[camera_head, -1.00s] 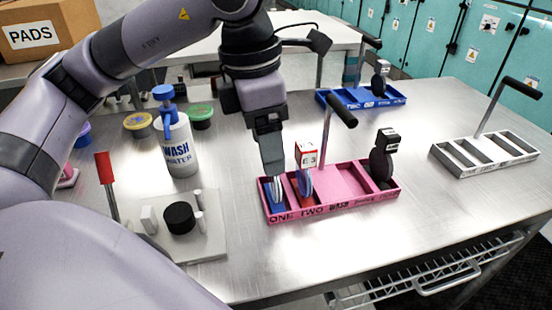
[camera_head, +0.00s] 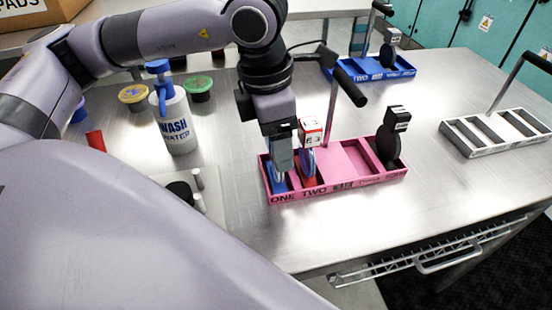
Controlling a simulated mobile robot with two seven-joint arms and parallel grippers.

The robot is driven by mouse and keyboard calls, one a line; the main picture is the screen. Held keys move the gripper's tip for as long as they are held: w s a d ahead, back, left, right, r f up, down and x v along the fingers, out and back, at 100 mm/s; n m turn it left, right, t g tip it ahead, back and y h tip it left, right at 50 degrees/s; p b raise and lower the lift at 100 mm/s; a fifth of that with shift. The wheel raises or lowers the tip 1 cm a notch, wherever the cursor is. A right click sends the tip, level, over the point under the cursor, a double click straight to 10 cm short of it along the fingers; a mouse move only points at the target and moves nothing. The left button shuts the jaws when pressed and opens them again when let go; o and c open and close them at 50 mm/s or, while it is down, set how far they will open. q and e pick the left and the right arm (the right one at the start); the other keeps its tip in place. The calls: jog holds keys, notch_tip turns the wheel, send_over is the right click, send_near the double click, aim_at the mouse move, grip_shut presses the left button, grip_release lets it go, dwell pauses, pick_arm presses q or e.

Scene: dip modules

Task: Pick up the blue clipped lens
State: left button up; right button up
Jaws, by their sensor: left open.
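The pink tray (camera_head: 345,190) with labelled compartments stands on the metal table. In its leftmost compartment, marked ONE, a blue lens (camera_head: 276,184) shows only in part, mostly hidden by my left gripper (camera_head: 281,164). My left gripper is open and points down at the blue lens from above; I cannot tell whether its fingers touch it. Beside it, in compartment TWO, stands a red and blue lens with a white-labelled clip (camera_head: 310,133). My right gripper is not in view.
The pink tray's upright handle (camera_head: 348,87) rises just right of my gripper. A black clipped lens (camera_head: 388,145) stands at the tray's right end. A wash bottle (camera_head: 175,120) stands left; blue (camera_head: 407,70) and white (camera_head: 455,137) trays stand behind and right.

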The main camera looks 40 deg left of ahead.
pick_arm(q)
jog(key=shift+c, duration=0.3)
jog(key=c, duration=1)
jog(key=shift+o, duration=0.2)
